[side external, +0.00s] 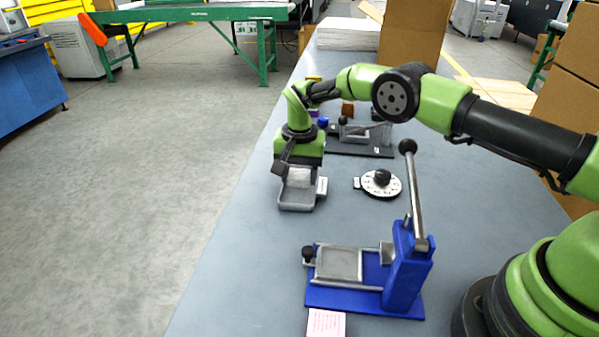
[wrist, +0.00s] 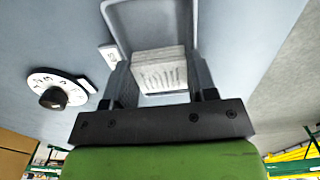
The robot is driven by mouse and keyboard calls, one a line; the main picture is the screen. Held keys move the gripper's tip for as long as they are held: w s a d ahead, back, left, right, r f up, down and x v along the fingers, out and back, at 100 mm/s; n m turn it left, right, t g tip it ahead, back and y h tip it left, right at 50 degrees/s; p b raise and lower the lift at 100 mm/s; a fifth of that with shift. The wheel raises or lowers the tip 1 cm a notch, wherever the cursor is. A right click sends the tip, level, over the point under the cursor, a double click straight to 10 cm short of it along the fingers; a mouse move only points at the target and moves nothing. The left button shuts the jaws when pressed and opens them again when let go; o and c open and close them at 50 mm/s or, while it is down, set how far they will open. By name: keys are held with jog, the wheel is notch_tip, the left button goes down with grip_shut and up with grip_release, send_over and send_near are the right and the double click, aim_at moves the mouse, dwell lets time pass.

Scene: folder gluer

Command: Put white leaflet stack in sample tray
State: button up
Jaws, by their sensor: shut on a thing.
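The white leaflet stack (wrist: 160,72) is between the two fingers of my gripper (wrist: 160,78) in the wrist view, with printed lines on its face. My gripper is shut on it. The grey sample tray (wrist: 122,14) lies around and behind the stack in the wrist view, and its rim shows on both sides. In the side view my gripper (side external: 298,168) points down over the tray (side external: 297,206), and the stack (side external: 299,178) shows at the tray. I cannot tell whether the stack touches the tray floor.
A round white dial (side external: 381,184) with a black knob lies right of the tray. A blue lever press (side external: 405,265) stands nearer the camera, with a pink paper pad (side external: 326,323) by it. A dark-based fixture (side external: 358,142) stands behind. The table's left edge is close to the tray.

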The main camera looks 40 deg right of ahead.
jog(key=shift+f, duration=0.1)
jog(key=shift+f, duration=0.35)
jog(key=shift+f, duration=0.1)
